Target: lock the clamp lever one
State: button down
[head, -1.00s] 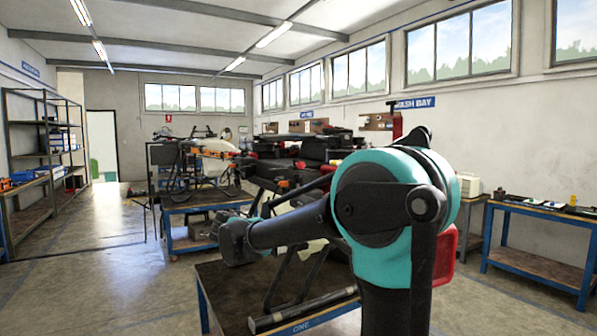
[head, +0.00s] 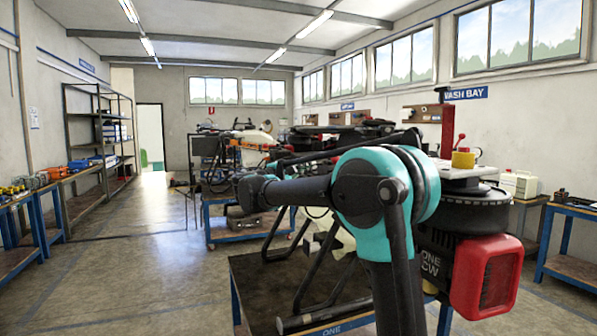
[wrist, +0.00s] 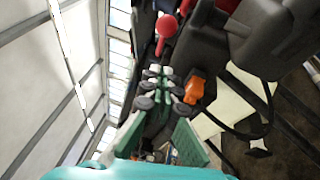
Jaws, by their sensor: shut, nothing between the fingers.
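The wrist view shows a red ball knob on a short red stem (wrist: 166,27), just beyond my fingertips. An orange catch-like part (wrist: 194,91) sits on a dark body to the right of the fingers. I cannot tell for certain which of these is clamp lever one. My gripper (wrist: 158,84) has teal fingers with grey pads, shut and empty; contact with the knob cannot be made out. In the head view my arm hides part of the drone, and the fingers cannot be made out. A motor pod marked ONE CW (head: 462,222) with a red lamp (head: 487,277) shows at right.
A blue-framed table marked ONE (head: 270,285) stands under the drone, with dark landing-gear tubes (head: 318,270) above it. Another cart (head: 225,228) stands behind. Benches line the left wall and another bench (head: 575,240) is at right. Floor at left is open.

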jog(key=d, duration=0.3)
jog(key=d+r, duration=0.1)
jog(key=d, duration=0.1)
jog(key=shift+w, duration=0.1)
jog(key=shift+s+d, duration=0.3)
jog(key=shift+d, duration=0.5)
